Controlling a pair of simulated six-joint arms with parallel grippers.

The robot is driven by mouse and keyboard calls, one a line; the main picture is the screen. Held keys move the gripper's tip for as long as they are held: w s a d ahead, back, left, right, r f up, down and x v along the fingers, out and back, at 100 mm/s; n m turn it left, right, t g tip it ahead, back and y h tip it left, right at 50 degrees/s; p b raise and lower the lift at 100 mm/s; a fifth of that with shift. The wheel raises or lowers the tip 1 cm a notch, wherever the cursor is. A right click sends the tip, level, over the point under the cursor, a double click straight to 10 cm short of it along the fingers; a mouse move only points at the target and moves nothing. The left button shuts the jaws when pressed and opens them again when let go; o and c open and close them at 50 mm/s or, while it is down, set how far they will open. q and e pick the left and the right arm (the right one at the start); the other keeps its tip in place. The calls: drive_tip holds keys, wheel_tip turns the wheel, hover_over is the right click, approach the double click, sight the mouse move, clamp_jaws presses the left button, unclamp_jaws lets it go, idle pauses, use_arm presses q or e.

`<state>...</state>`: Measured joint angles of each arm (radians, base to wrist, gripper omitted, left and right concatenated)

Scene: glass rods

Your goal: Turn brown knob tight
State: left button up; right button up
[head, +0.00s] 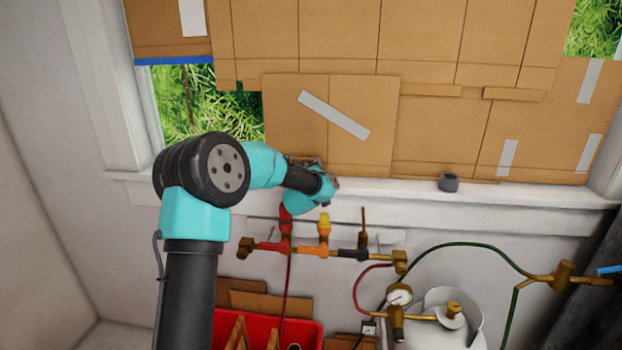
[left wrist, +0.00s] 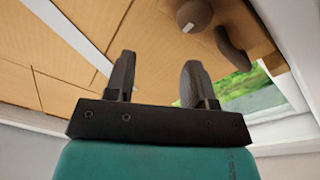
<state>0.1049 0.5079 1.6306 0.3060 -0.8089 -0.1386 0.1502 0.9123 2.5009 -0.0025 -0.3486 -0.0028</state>
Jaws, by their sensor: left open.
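A brown knob-like piece (left wrist: 195,15) with a pale centre shows at the top of the left wrist view, beside a darker brown rounded piece (left wrist: 230,50). Both are ahead of my left gripper and apart from its fingers. My left gripper (left wrist: 157,75) is open, with nothing between its two dark fingers. In the head view my left arm reaches to the window sill, and its wrist and gripper hide what is right behind them. The fingertips cannot be made out there. My right gripper is not in view.
Cardboard panels (head: 440,60) cover most of the window. Just below my wrist is a brass manifold with a red valve (head: 286,222) and a yellow valve (head: 324,222). A gauge (head: 399,295) and white tank (head: 440,335) stand lower right. A red crate (head: 305,338) sits below.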

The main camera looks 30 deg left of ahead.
use_arm(q)
drive_tip(key=d+r+v, duration=0.1)
drive_tip(key=v, duration=0.9)
drive_tip(key=shift+w+d+r, duration=0.2)
drive_tip(key=shift+w+r, duration=0.1)
drive_tip(key=shift+r, duration=0.1)
